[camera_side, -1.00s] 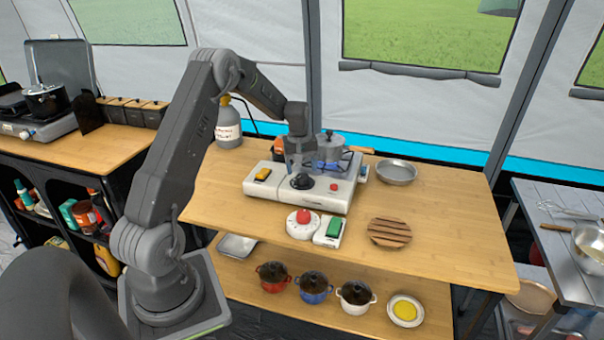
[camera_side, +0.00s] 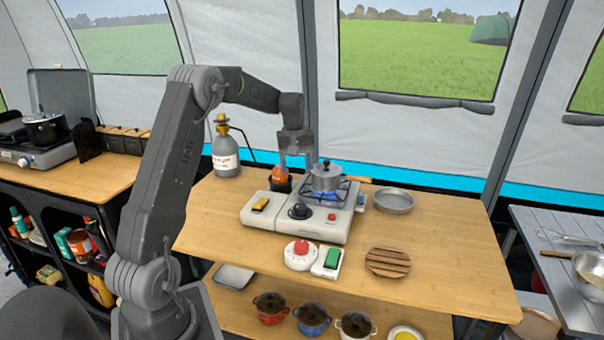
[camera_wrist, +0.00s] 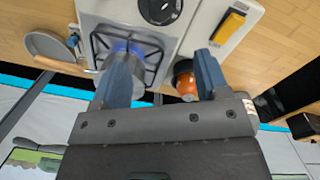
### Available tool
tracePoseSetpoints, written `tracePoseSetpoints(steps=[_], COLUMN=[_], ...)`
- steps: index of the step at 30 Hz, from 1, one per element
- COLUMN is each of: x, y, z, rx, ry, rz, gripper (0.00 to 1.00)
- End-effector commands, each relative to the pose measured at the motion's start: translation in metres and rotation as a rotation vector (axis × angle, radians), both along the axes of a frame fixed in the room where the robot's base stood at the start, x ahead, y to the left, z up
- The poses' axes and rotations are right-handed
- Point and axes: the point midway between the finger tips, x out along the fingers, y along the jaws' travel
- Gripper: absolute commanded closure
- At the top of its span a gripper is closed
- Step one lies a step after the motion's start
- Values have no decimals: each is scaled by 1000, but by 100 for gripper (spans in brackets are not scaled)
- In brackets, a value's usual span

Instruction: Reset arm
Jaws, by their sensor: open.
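My gripper (camera_side: 296,145) is above the back of the wooden table, over the rear of the camping stove (camera_side: 296,212). In the wrist view my gripper (camera_wrist: 168,78) has its two blue-grey fingers spread apart, with nothing between them. A grey saucepan (camera_side: 327,177) with a lid stands on the lit burner, blue flame under it. An orange item (camera_side: 280,180) sits in a dark holder behind the stove. It also shows in the wrist view (camera_wrist: 186,84), beside one finger. One finger partly hides the saucepan there.
A gas bottle (camera_side: 226,155) stands at the back left. A round metal pan (camera_side: 393,200) lies right of the stove. A white timer with a red knob (camera_side: 301,254), a green-switch box (camera_side: 328,262) and a slatted wooden trivet (camera_side: 388,262) lie in front. The table's front right is clear.

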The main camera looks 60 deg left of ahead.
Motion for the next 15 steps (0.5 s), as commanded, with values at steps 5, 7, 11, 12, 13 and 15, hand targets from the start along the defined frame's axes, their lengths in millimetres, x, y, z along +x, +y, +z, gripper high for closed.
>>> tracePoseSetpoints(steps=[5, 7, 11, 12, 13, 15], x=[0, -4, -24, -32, -39, -58], y=[-38, -69, -134, -153, -167, -198], z=[28, 48, 82, 90, 96, 106], rx=[32, 56, 109, 124, 137, 165], ry=[-30, -54, -105, -121, -135, -164], rz=[-101, -183, -366, -421, -464, -561], gripper=[32, 32, 32, 32, 32, 32])
